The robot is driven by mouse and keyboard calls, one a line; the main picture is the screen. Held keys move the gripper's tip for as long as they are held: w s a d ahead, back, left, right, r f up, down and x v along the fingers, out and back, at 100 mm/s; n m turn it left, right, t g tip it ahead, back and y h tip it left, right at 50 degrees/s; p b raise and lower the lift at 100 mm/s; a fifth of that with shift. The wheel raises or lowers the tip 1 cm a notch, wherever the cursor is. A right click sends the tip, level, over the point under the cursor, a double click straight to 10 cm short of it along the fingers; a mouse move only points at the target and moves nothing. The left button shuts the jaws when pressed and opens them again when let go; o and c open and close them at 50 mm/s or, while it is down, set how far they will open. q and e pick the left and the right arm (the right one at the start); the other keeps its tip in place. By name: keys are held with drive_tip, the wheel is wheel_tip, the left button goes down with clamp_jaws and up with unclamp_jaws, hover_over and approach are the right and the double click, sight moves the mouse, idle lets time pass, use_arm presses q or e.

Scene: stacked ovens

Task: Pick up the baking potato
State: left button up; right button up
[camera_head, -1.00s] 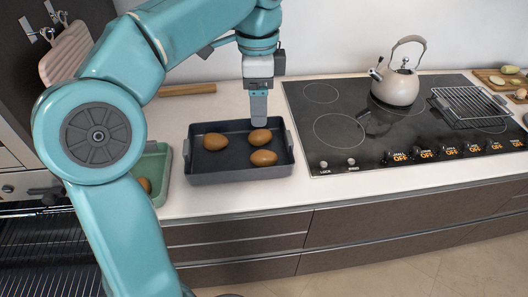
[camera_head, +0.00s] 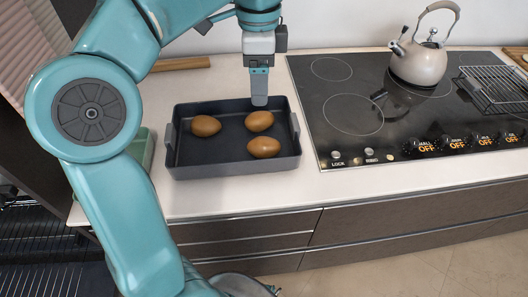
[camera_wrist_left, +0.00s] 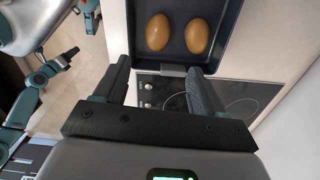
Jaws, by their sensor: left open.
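Several brown potatoes lie apart in a dark grey baking pan (camera_head: 235,170) on the counter: a left one (camera_head: 206,125), a back one (camera_head: 259,121) and a front one (camera_head: 264,147). My left gripper (camera_head: 260,99) points down by the pan's back right part, just behind the back potato. It is open and empty. In the left wrist view the open fingers (camera_wrist_left: 157,75) spread at the pan's end, with two potatoes (camera_wrist_left: 158,32) (camera_wrist_left: 197,36) beyond them. The gap between fingertips and potatoes is hard to judge.
A black cooktop (camera_head: 350,105) is right of the pan, with a beige kettle (camera_head: 418,62) and a wire rack (camera_head: 497,88). A green tray (camera_head: 147,148) is partly hidden behind my arm. A wooden board (camera_head: 181,64) lies at the back. Bare counter lies before the pan.

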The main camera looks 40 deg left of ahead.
use_arm(q)
drive_tip(key=f, duration=0.2)
drive_tip(key=b, duration=0.4)
approach(264, 141)
drive_tip(key=f, duration=0.5)
drive_tip(key=shift+s+a+f, duration=0.15)
drive_tip(key=shift+s+a, duration=0.05)
drive_tip(key=shift+s, duration=0.1)
drive_tip(key=f, duration=0.3)
drive_tip(key=f+b, duration=0.1)
drive_tip(key=f, duration=0.1)
drive_tip(key=shift+w+d+f, duration=0.2)
drive_tip(key=shift+w+f, duration=0.05)
use_arm(e)
drive_tip(key=f, duration=0.5)
drive_tip(key=shift+s+d+f, duration=0.2)
drive_tip(key=shift+f, duration=0.2)
use_arm(q)
drive_tip(key=c, duration=0.8)
drive_tip(key=shift+c, duration=0.4)
drive_tip(key=shift+r, duration=0.15)
